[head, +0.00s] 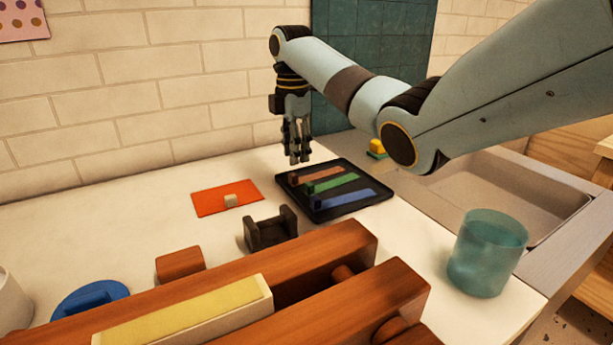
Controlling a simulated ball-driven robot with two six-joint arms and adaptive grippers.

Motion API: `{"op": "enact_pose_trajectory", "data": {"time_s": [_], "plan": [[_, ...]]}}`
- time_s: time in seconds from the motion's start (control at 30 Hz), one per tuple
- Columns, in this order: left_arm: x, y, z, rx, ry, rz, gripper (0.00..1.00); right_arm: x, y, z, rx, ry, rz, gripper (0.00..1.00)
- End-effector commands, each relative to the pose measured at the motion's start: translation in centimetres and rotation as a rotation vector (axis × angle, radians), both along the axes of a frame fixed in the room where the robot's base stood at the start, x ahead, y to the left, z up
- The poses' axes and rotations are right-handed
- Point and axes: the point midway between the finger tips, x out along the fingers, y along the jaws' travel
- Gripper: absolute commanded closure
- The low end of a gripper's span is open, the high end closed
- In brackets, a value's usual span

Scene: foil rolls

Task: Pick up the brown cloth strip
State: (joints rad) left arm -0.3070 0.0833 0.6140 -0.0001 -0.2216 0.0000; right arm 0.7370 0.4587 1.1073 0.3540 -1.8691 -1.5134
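The brown cloth strip (319,173) lies flat on the black tray (378,187), along its far side, with a small dark piece at its left end. A green strip (334,183) and a blue strip (346,198) lie beside it, nearer to me. My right gripper (299,158) points down above the far left part of the tray, close over the brown strip and apart from it. Its fingers are close together and seem empty; their gap is too small to judge. My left gripper is out of view.
A wooden frame (330,255) fills the front. A teal cup (487,253) stands front right, before the sink (500,190).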

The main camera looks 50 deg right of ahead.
Motion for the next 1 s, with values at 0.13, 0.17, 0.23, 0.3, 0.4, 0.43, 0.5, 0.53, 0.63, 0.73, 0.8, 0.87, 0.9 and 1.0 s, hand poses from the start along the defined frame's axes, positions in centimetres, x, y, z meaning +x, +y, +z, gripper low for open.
{"op": "enact_pose_trajectory", "data": {"time_s": [0.13, 0.17, 0.23, 0.3, 0.4, 0.43, 0.5, 0.53, 0.63, 0.73, 0.8, 0.87, 0.9, 1.0], "plan": [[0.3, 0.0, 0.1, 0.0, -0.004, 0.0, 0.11, -0.1, 0.0, -1.1, 0.0, 0.001, 0.0, 0.65], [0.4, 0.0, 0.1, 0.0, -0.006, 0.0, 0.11, -0.1, 0.1, -1.5, 0.0, 0.001, 0.0, 0.65], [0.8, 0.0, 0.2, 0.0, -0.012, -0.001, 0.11, -0.3, 0.1, -2.6, 0.001, 0.003, 0.0, 0.65], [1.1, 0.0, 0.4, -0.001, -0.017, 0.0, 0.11, -0.4, 0.2, -3.7, 0.0, 0.003, 0.0, 0.65], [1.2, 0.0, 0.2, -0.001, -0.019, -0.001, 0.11, -0.3, 0.2, -5.1, 0.0, 0.001, -0.001, 0.65], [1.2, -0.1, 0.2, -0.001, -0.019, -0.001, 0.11, -0.3, 0.2, -5.4, 0.0, 0.001, -0.001, 0.65], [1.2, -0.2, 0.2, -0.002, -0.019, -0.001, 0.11, -0.3, 0.2, -5.8, 0.0, 0.001, -0.001, 0.65], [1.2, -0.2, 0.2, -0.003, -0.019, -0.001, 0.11, -0.3, 0.2, -5.9, 0.0, 0.001, -0.001, 0.65], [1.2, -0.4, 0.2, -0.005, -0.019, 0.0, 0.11, -0.3, 0.2, -5.9, 0.0, 0.0, 0.0, 0.65], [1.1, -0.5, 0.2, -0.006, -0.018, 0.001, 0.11, -0.3, 0.2, -5.8, 0.0, 0.0, 0.0, 0.67], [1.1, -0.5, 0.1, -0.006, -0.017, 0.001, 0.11, -0.3, 0.2, -5.8, 0.0, 0.0, 0.0, 0.76], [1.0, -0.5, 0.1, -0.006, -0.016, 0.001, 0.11, -0.3, 0.2, -5.8, 0.0, 0.0, 0.0, 0.84], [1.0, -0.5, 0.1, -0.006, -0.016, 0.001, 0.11, -0.3, 0.2, -5.8, 0.0, 0.0, 0.0, 0.89], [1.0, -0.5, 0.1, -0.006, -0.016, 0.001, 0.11, -0.3, 0.2, -5.8, -0.001, 0.0, 0.0, 0.9]]}}
